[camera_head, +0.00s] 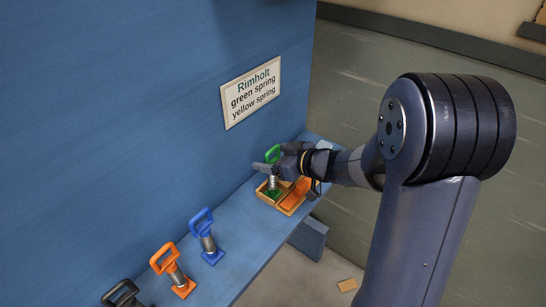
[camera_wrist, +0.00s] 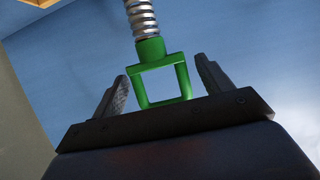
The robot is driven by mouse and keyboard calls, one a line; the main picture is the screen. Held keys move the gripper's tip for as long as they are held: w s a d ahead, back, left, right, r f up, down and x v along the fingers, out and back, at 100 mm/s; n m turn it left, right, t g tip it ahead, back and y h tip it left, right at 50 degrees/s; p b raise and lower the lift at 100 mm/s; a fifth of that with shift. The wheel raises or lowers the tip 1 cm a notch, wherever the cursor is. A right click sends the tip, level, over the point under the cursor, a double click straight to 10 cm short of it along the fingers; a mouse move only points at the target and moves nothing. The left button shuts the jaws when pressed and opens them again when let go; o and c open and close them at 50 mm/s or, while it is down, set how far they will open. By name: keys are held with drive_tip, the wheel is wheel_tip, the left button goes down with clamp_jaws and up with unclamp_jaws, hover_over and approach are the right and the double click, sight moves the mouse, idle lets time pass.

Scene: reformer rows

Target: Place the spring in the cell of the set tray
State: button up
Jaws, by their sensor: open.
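The green spring (camera_head: 273,184) has a green loop handle, a silver coil and a green foot. It stands upright in the left cell of the wooden set tray (camera_head: 289,211), which sits at the far end of the blue shelf. My gripper (camera_head: 270,165) is at its handle. In the wrist view, the green handle (camera_wrist: 149,52) shows between the two spread fingers of my gripper (camera_wrist: 160,80), with a gap on each side. A corner of the tray (camera_wrist: 42,2) shows at top left. The tray's other cell shows orange inside. No yellow spring is visible.
A blue spring (camera_head: 208,242), an orange spring (camera_head: 174,272) and a black one (camera_head: 122,295) stand nearer on the shelf (camera_head: 235,240). A sign (camera_head: 251,92) on the blue wall names Rimholt, green spring and yellow spring. Bare shelf lies between the blue spring and tray.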

drive_tip(key=v, duration=1.2)
drive_tip(key=shift+p, duration=0.45)
